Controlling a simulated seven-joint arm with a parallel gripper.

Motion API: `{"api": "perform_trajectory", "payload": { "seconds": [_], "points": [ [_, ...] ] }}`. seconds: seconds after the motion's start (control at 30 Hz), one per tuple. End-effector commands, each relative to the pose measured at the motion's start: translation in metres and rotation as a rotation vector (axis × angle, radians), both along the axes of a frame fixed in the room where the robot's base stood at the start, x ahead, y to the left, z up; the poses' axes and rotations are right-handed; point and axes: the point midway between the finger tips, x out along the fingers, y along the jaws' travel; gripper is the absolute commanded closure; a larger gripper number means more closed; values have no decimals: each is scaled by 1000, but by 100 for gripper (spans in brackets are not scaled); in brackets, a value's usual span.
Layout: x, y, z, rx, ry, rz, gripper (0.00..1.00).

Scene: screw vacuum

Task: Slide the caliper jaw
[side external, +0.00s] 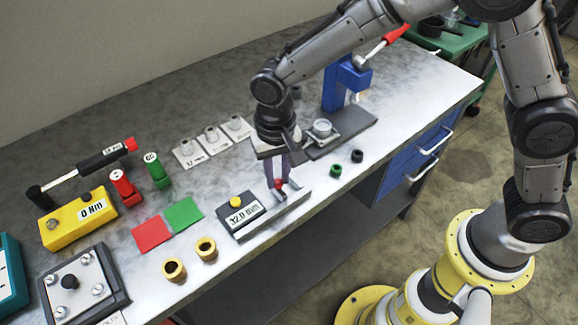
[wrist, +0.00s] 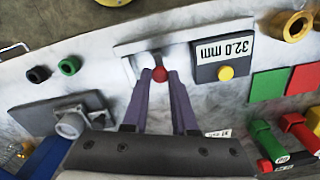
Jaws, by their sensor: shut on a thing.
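The caliper has a dark display box (side external: 239,214) reading 32.0 mm with a yellow button, and a grey metal rail (side external: 293,204) beside it. The display box (wrist: 222,56) also shows in the wrist view. A red knob (side external: 280,185) marks the sliding jaw on the rail; it shows in the wrist view (wrist: 160,75) too. My gripper (side external: 280,184) points down with its purple-grey fingers at the knob. In the wrist view the fingertips (wrist: 162,76) are at the knob, shut on it. The fingers hide part of the knob and jaw.
Two brass rings (side external: 190,260) stand left of the caliper, near red and green pads (side external: 184,214). Green and black rings (side external: 335,170) lie to the right. A blue press (side external: 346,85) on a dark base stands behind. The table's front edge is close to the caliper.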

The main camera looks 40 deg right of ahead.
Motion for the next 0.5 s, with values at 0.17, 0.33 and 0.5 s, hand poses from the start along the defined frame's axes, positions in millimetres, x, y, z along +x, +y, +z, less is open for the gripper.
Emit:
{"api": "perform_trajectory", "payload": {
  "seconds": [0.17, 0.33, 0.5],
  "points": [
    [1, 20, 1, 2, -3, 1, 100],
    [1, 21, 1, 1, -3, -1, 100],
    [1, 20, 1, 2, -3, -1, 63]
  ]
}}
